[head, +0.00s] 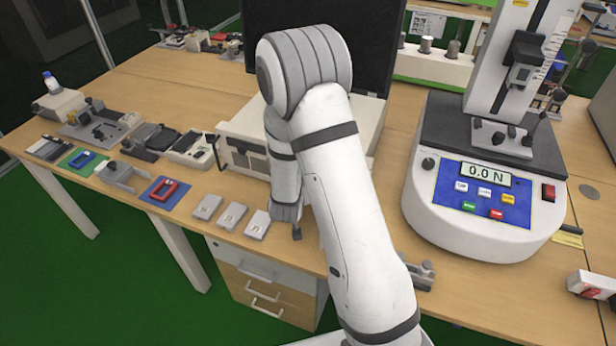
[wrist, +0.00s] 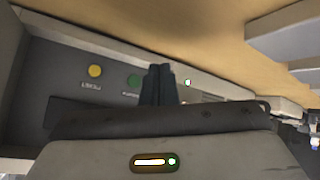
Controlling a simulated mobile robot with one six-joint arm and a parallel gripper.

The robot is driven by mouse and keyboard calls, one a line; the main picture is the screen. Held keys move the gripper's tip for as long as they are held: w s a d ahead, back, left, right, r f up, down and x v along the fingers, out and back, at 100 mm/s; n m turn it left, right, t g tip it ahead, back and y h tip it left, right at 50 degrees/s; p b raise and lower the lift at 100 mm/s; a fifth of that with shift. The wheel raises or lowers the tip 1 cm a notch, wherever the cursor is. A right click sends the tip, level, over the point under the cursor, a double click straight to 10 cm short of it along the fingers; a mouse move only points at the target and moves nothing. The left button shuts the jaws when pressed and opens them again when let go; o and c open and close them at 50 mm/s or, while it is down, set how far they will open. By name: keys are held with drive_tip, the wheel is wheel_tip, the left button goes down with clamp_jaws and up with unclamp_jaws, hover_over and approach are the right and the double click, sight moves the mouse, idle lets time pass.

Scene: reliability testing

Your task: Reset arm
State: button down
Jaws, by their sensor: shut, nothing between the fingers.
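My white arm stretches across the middle of the head view, and its wrist hangs down over the table near the front edge. In the head view my gripper (head: 297,233) shows only as a dark tip below the wrist, just right of the small grey blocks. In the wrist view the two dark fingers of my gripper (wrist: 160,72) stand together, with nothing between them. Beyond them is a grey panel with a yellow button (wrist: 95,71) and a green button (wrist: 134,80). I cannot tell whether the fingertips touch the panel.
A force tester (head: 485,205) reading 0.0 N stands on the right of the wooden table (head: 205,95). A white box (head: 240,150) and a dark monitor (head: 375,40) are behind my arm. Three grey blocks (head: 232,215), a red frame (head: 165,190) and several fixtures lie left.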

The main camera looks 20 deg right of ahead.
drive_tip(key=shift+s+a, duration=0.1)
drive_tip(key=shift+s, duration=0.05)
idle(0.4)
drive_tip(key=shift+r, duration=0.25)
drive_tip(key=s+a+r+g+y, duration=0.1)
drive_tip(key=s+r+y, duration=0.15)
drive_tip(key=r, duration=0.45)
drive_tip(key=s+a+r+g+y, duration=0.1)
drive_tip(key=s+r+y, duration=0.1)
drive_tip(key=s+r, duration=0.35)
drive_tip(key=s+d+r+g, duration=0.2)
drive_tip(key=s+r, duration=0.4)
drive_tip(key=s, duration=0.3)
drive_tip(key=s+d+r+g+h, duration=0.1)
drive_tip(key=s+d+r+g, duration=0.1)
drive_tip(key=s+r, duration=0.4)
drive_tip(key=s, duration=0.2)
drive_tip(key=shift+s+d, duration=0.35)
drive_tip(key=shift+s, duration=0.05)
